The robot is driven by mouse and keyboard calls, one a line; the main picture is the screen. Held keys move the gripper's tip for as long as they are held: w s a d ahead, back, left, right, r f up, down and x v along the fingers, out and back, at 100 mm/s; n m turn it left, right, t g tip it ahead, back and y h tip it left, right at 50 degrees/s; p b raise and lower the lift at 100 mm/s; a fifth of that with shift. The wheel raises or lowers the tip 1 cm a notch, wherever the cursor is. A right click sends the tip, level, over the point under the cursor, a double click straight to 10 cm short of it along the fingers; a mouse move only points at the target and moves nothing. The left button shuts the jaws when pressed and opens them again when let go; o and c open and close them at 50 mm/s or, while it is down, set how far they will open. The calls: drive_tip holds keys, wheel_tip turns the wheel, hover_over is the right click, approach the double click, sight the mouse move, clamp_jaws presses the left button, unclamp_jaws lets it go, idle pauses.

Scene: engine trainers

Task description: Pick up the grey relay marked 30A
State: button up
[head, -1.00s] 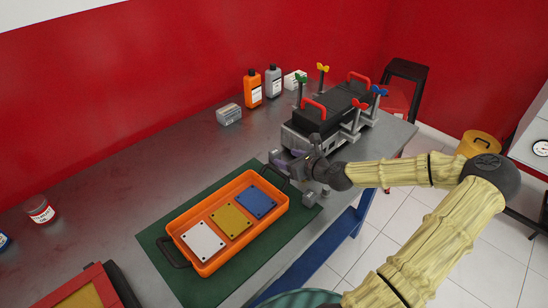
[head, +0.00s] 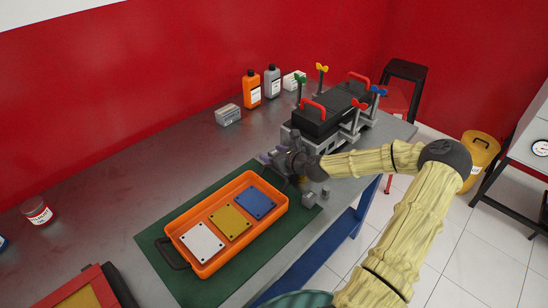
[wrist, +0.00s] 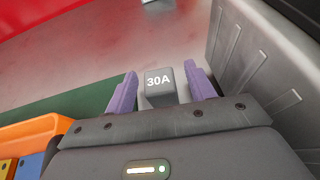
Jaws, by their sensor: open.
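The grey relay marked 30A (wrist: 159,84) stands between the two purple fingers of my gripper (wrist: 158,90) in the wrist view, its white label facing the camera. The fingers are open, with a visible gap on either side of the relay. In the head view my gripper (head: 271,159) is low over the bench, between the far end of the orange tray and the engine trainer. I cannot make out the relay there; my gripper seems to hide it.
The engine trainer (head: 300,143) stands close on the right; its ribbed grey side (wrist: 262,62) shows in the wrist view. The orange tray (head: 187,213) with three coloured plates lies on a green mat (head: 160,231). Small grey blocks (head: 309,198) sit beside it. Bottles (head: 252,90) stand behind.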

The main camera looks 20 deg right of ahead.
sight(272, 150)
drive_tip(key=shift+w+a+f, duration=0.1)
drive_tip(key=shift+w+f, duration=0.05)
drive_tip(key=shift+w, duration=0.2)
drive_tip(key=c, duration=1)
drive_tip(key=shift+c, duration=0.2)
wheel_tip(272, 150, up, 10)
drive_tip(key=shift+r+p, duration=0.1)
drive_tip(key=shift+p, duration=0.45)
